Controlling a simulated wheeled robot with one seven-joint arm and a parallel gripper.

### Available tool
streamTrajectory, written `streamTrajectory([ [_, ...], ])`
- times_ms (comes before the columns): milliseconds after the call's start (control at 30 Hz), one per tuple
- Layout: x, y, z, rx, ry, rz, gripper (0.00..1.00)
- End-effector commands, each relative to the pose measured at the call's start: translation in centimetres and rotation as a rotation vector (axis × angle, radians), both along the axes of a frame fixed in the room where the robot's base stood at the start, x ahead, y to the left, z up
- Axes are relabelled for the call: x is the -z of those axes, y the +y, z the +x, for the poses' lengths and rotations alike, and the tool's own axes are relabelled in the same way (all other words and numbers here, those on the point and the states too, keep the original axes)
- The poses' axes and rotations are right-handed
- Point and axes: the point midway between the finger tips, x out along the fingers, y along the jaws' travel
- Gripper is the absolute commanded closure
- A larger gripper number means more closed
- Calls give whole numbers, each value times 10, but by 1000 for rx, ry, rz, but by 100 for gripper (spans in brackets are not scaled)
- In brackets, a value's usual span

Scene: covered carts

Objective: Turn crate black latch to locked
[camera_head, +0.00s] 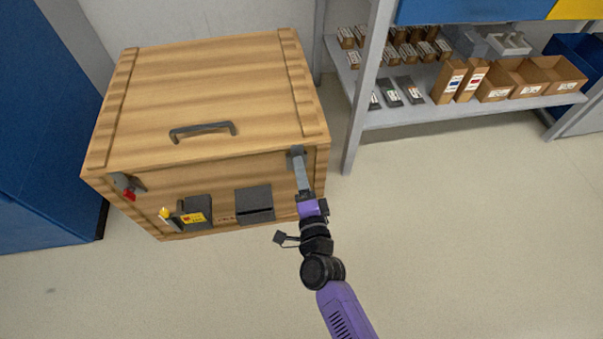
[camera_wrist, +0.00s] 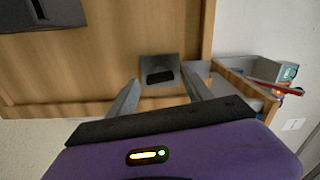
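The wooden crate (camera_head: 215,95) stands with its lid down in the head view; its front also fills much of the wrist view (camera_wrist: 120,60). The black latch (camera_wrist: 160,76) is a small dark bar lying crosswise on a grey plate (camera_wrist: 158,62). In the head view the grey plate (camera_head: 296,150) shows at the crate's upper right front corner, with the black bar hidden by my gripper (camera_head: 301,172). In the wrist view my gripper (camera_wrist: 160,84) is open, its grey fingers to the left and right of the black latch. I cannot tell whether they touch it.
A red latch (camera_head: 128,194) is at the crate's left front, and a yellow knob (camera_head: 165,212) sits lower. Dark boxes (camera_head: 254,204) are on the front, and a handle (camera_head: 202,130) is on the lid. A shelf (camera_head: 470,108) with cartons stands right. The floor at right is clear.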

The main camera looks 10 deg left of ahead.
Motion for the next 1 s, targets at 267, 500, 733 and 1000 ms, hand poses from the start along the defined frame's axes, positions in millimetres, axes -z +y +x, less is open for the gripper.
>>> streamTrajectory([
  [267,-1,0,0,0,-1,0,42],
  [500,-2,-7,-27,-1,2,-1,42],
  [733,-2,-17,-61,-1,0,0,42],
  [1000,0,-22,-75,0,-1,0,42],
])
